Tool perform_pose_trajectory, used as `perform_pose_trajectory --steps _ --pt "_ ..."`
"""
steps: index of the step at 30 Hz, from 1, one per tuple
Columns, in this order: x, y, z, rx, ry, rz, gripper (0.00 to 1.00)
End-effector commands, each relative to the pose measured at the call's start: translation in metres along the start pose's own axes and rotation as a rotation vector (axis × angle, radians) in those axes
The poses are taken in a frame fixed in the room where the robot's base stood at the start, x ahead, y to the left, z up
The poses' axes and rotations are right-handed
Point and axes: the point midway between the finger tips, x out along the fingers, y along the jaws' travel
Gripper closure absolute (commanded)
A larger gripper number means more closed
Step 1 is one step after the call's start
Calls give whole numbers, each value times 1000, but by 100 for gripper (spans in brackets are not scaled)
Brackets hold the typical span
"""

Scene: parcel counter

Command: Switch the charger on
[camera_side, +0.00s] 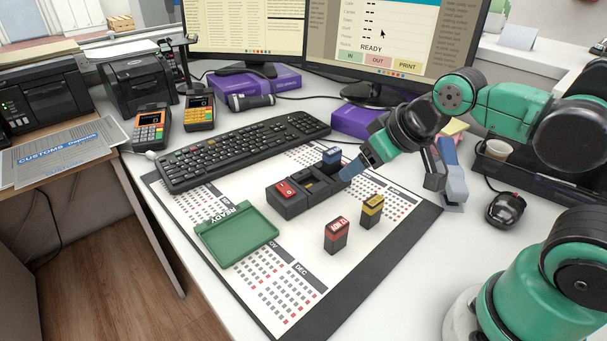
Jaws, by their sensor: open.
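The charger (309,196) is a dark block on the calendar mat, with a red rocker switch (286,190) at its left end and slots beside it. I cannot tell the switch's position. A blue-topped battery (332,156) stands upright at its far right side. A red-topped battery (337,236) and a yellow-topped battery (372,211) stand upright on the mat in front. My gripper (356,168) is open, with a blue finger just right of the charger, apart from the switch. The rest of the jaws is hard to make out.
A green READY tray (238,237) lies left of the charger on the calendar mat (396,262). A keyboard (245,149) lies behind. Monitors and purple boxes stand at the back. A mouse (505,209) is at the right. The mat's front is clear.

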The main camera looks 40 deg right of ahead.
Motion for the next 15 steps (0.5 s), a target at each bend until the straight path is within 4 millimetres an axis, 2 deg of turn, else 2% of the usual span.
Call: perform_pose_trajectory --steps 1,3,6,11,15 --pt "0 0 -3 -20 -8 -1 56" --pt "-2 -2 -11 -81 -33 -5 76" --pt "-2 -5 -31 -234 -94 -21 100" --pt "9 -12 -67 -561 -222 -83 100" --pt "28 -20 -94 -851 -324 -170 100"
